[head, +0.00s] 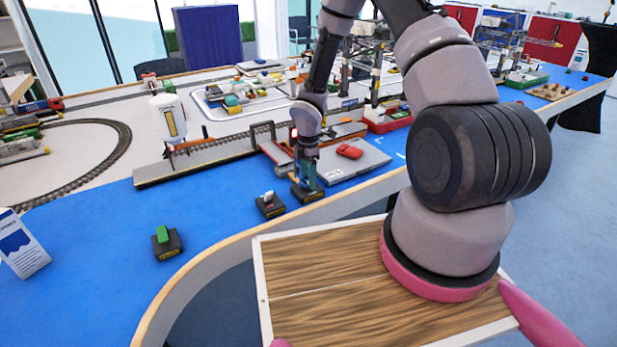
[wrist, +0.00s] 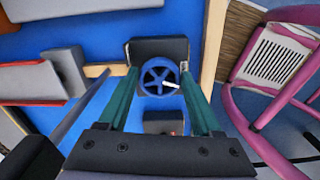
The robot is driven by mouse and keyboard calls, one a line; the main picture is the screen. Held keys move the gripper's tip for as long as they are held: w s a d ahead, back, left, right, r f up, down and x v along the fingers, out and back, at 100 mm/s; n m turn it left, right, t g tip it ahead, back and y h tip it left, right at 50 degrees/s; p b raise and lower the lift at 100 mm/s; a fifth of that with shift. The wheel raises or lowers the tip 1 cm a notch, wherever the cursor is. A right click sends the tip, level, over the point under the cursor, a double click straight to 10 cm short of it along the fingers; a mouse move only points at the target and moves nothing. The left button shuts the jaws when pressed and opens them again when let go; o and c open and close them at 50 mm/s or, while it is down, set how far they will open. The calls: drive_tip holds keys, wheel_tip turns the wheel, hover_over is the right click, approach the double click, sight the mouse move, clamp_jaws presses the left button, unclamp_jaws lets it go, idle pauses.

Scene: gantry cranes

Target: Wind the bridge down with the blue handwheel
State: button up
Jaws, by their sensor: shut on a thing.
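The blue handwheel (wrist: 158,77) sits on a black box (wrist: 158,48), seen from above in the wrist view. It has spokes and a small pale peg on its right side. My gripper (head: 306,173) points down over that box (head: 307,194) at the table's front edge. Its two green fingers are shut on the handwheel, one on each side. In the head view the fingers mostly hide the wheel.
Two other small black boxes stand to the left, one with a white top part (head: 269,204) and one with a green block (head: 167,243). A grey track platform (head: 203,158) lies behind them. Blue table surface (head: 95,260) is free at the front left.

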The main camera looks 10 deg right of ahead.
sight(308, 179)
drive_tip(key=shift+w+n, duration=0.15)
drive_tip(key=shift+n, duration=1.75)
drive_tip(key=o, duration=1.4)
drive_tip(key=shift+c, duration=0.2)
drive_tip(key=shift+r, duration=0.1)
wheel_tip(308, 179, up, 11)
drive_tip(key=shift+f, duration=0.2)
